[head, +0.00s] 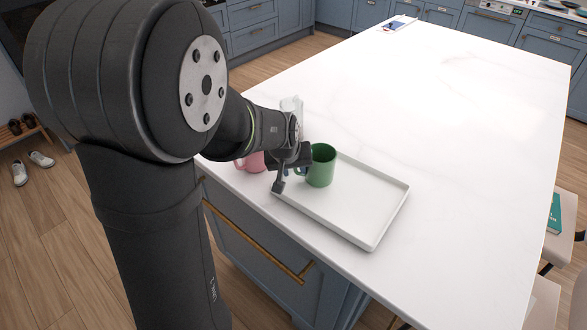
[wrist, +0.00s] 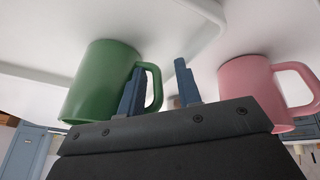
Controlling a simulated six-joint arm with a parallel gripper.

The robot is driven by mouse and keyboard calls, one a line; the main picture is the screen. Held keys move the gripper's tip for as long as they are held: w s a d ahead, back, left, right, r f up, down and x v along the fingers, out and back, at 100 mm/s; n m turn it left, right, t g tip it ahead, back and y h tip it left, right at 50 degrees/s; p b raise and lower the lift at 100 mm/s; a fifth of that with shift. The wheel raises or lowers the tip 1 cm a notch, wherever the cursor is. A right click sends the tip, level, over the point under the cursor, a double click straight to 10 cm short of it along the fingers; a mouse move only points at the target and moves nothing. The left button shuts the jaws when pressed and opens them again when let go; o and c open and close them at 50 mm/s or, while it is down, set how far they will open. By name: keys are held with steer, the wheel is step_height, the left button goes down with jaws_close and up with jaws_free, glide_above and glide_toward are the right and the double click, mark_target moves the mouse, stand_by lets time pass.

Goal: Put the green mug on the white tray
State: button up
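The green mug (head: 322,165) is upright at the left part of the white tray (head: 352,208), inside its rim, and appears to rest on it. In the wrist view, which looks upside down, the green mug (wrist: 98,82) is at the left with its handle towards my gripper. My gripper (wrist: 160,75) is open, with its two blue fingers apart. The mug's handle lies between them, and one finger overlaps the handle's loop. In the head view my gripper (head: 290,170) is beside the mug, partly hiding its handle side. The tray rim (wrist: 213,38) also shows in the wrist view.
A pink mug (head: 251,162) stands on the counter left of the tray, partly behind my arm; it also shows in the wrist view (wrist: 247,92). A clear glass (head: 291,104) stands behind my wrist. The white counter (head: 450,110) is mostly bare beyond.

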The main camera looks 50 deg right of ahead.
steer(key=v, duration=1.2)
steer(key=x, duration=1.2)
steer(key=shift+f, duration=0.15)
